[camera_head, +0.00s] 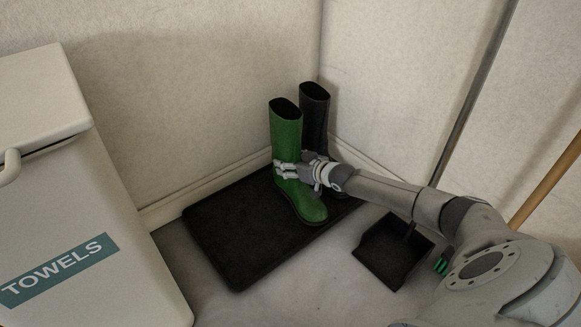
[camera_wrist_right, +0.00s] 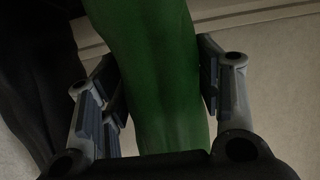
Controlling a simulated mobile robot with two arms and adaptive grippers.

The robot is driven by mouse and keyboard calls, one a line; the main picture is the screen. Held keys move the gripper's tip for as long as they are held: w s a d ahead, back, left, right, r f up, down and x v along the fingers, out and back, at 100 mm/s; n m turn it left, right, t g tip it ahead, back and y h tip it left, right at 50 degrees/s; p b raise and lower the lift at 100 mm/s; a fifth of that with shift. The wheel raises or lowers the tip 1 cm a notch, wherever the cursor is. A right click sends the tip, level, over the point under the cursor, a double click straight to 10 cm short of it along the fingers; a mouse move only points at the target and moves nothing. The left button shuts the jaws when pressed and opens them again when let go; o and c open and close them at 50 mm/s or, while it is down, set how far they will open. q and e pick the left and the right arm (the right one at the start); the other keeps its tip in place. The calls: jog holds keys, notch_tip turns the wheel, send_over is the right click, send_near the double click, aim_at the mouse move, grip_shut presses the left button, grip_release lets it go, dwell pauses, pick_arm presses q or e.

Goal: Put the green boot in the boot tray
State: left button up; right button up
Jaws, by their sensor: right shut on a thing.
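The green boot (camera_head: 287,133) stands upright over the right part of the black boot tray (camera_head: 228,239). Its sole appears to rest on the tray; I cannot tell for sure whether it touches. My right gripper (camera_head: 287,170) is around the boot's ankle and shut on it. In the right wrist view the green boot (camera_wrist_right: 155,70) fills the space between the fingers of my right gripper (camera_wrist_right: 160,95). My left gripper is not in view.
A black boot (camera_head: 315,112) stands behind the green one, close to the wall corner. A black dustpan (camera_head: 393,252) lies on the floor right of the tray. A white towels bin (camera_head: 100,215) stands at the left. The tray's left part is clear.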

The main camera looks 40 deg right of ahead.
jog(key=shift+w+r, duration=0.1)
jog(key=shift+r, duration=0.05)
jog(key=o, duration=1.7)
jog(key=p+v, duration=1)
jog(key=v, duration=0.2)
jog(key=shift+a, duration=0.15)
